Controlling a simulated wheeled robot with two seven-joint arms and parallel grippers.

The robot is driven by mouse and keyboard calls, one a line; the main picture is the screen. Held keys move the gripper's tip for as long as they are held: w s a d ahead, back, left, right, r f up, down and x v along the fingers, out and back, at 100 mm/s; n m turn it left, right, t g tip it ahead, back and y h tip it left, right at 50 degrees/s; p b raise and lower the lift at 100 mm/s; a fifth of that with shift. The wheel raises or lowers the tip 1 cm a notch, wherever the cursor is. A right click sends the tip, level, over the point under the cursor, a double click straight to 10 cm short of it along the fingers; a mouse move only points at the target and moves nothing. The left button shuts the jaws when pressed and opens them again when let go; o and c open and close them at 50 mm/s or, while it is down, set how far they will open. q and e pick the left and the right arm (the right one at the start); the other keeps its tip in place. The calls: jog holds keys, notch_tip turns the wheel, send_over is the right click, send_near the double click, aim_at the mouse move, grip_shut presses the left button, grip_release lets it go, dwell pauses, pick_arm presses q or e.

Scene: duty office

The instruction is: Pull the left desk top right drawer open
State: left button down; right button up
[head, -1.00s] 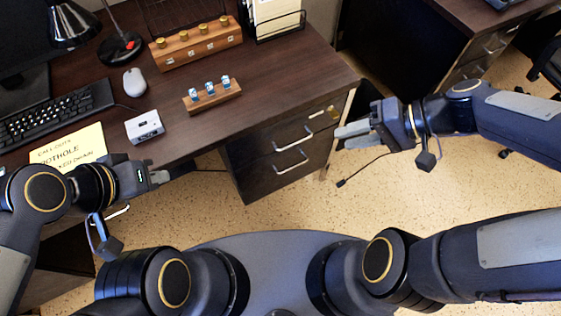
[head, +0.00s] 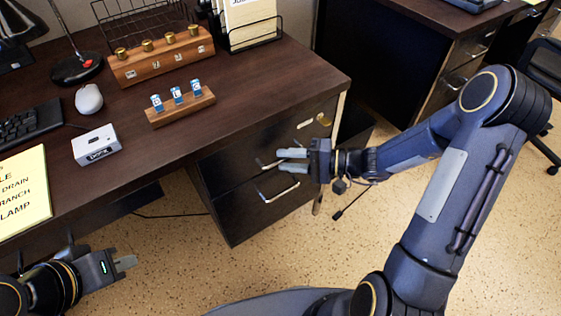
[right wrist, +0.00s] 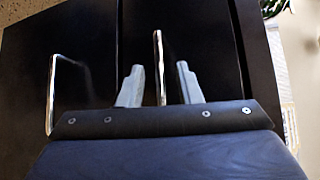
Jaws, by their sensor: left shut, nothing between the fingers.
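The left desk's right pedestal has a dark top drawer (head: 238,157) that looks closed, above a lower drawer (head: 245,208). The top drawer's silver bar handle (head: 266,164) shows left of my right gripper's fingers. My right gripper (head: 291,160) is open at the top drawer's front. In the right wrist view, the handle (right wrist: 160,68) stands upright between the two spread fingers, with a gap on both sides. The lower drawer's handle (right wrist: 54,92) is at the left there. My left gripper (head: 125,263) is shut and empty, low at the left, away from the drawers.
The desktop (head: 250,92) holds a wooden key rack (head: 180,107), a white box (head: 96,146), a mouse (head: 88,99), a keyboard (head: 30,122) and a yellow sheet (head: 22,195). A second desk (head: 440,60) stands at the right. The floor (head: 220,268) before the drawers is clear.

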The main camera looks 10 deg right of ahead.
jog(key=shift+x, duration=1.05)
jog(key=shift+c, duration=0.2)
grip_shut()
